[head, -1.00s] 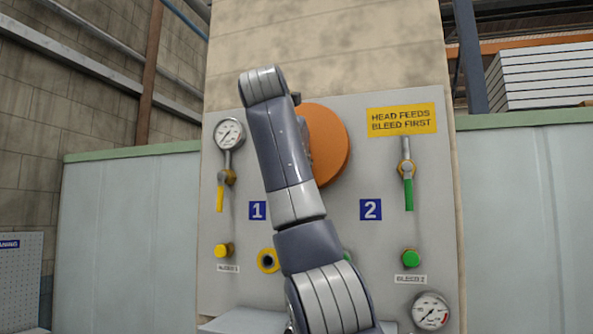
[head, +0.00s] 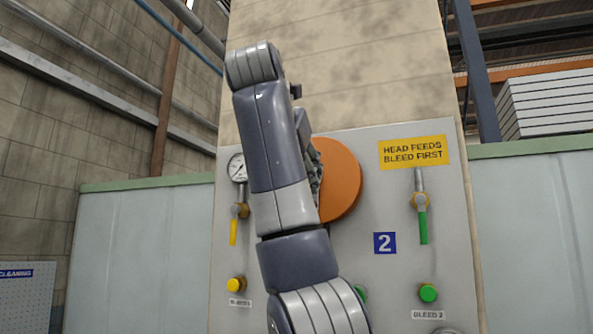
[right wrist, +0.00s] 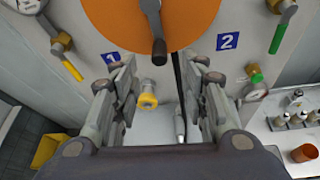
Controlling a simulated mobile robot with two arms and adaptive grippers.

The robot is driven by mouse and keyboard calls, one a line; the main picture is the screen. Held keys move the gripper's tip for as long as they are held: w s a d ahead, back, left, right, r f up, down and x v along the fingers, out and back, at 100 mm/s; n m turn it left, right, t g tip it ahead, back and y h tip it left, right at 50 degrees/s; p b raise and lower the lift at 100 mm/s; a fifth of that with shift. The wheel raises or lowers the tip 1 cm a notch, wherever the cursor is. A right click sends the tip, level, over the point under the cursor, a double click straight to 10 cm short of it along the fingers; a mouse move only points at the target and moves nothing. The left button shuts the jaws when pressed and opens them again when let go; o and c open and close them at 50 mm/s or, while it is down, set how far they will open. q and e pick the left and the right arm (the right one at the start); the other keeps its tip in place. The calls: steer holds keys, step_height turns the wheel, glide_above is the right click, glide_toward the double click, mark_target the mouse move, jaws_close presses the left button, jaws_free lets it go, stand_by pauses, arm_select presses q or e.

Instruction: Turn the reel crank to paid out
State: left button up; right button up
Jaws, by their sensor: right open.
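The orange reel (head: 338,180) is a round disc on the grey panel, partly hidden behind my right arm in the head view. It also shows at the top of the right wrist view (right wrist: 190,20). Its crank (right wrist: 157,30) is a dark arm with a black knob at its lower end, pointing toward the wrist camera. My right gripper (right wrist: 160,80) is open and empty, its two fingers apart below the crank knob in that view. In the head view the gripper is mostly hidden behind my arm. My left gripper is not in view.
The panel (head: 400,290) carries a yellow-handled valve (head: 234,230), a green-handled valve (head: 423,226), a gauge (head: 237,168) and bleed knobs. A yellow-ringed fitting (right wrist: 147,100) and a hanging hose (right wrist: 180,100) lie between the fingers in the wrist view. A bench (right wrist: 285,140) holds small items.

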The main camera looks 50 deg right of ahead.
steer(key=shift+s+a+r, duration=0.15)
steer(key=shift+s+a, duration=0.05)
steer(key=shift+a, duration=0.35)
steer(key=shift+s+a+r, duration=0.1)
steer(key=shift+s+a, duration=0.05)
stand_by(0.4)
